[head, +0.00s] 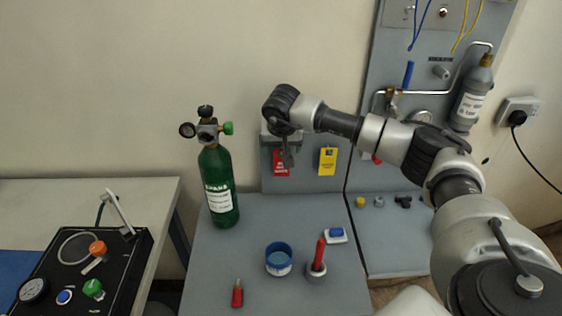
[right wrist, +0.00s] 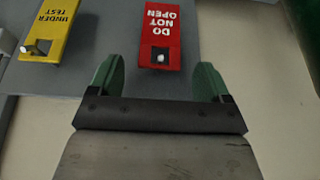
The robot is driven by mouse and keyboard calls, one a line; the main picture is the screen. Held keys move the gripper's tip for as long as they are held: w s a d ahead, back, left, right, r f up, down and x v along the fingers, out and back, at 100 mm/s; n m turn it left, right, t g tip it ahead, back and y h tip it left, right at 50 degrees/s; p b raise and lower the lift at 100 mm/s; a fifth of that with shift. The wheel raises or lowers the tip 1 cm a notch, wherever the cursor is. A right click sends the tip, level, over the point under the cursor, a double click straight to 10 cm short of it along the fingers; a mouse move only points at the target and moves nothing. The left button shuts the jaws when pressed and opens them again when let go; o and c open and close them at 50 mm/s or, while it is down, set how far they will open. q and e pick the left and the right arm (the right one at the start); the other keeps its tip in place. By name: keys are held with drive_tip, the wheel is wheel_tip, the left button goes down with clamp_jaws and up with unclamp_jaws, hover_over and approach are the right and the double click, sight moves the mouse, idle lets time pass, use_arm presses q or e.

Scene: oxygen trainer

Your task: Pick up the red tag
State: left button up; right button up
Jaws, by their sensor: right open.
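The red tag (head: 281,165) hangs on the grey back panel behind the table, beside a yellow tag. In the right wrist view the red tag (right wrist: 160,35) reads "DO NOT OPEN" upside down, with a small peg at its hole. My right gripper (head: 288,160) is in front of the panel at the red tag and partly covers it in the head view. In the right wrist view its green fingertips (right wrist: 159,80) are apart with nothing between them, and the tag lies just beyond them. My left gripper is in neither view.
The yellow tag (head: 327,161) hangs to the right. A green cylinder (head: 219,190) with a gauge stands to the left. A blue-rimmed pot (head: 278,259), a red-handled tool in a grey holder (head: 316,271) and a small red item (head: 237,295) stand on the table (head: 215,265).

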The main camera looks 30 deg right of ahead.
sight(281, 163)
drive_tip(key=shift+x, duration=1.3)
drive_tip(key=shift+s, duration=0.15)
drive_tip(key=c, duration=1)
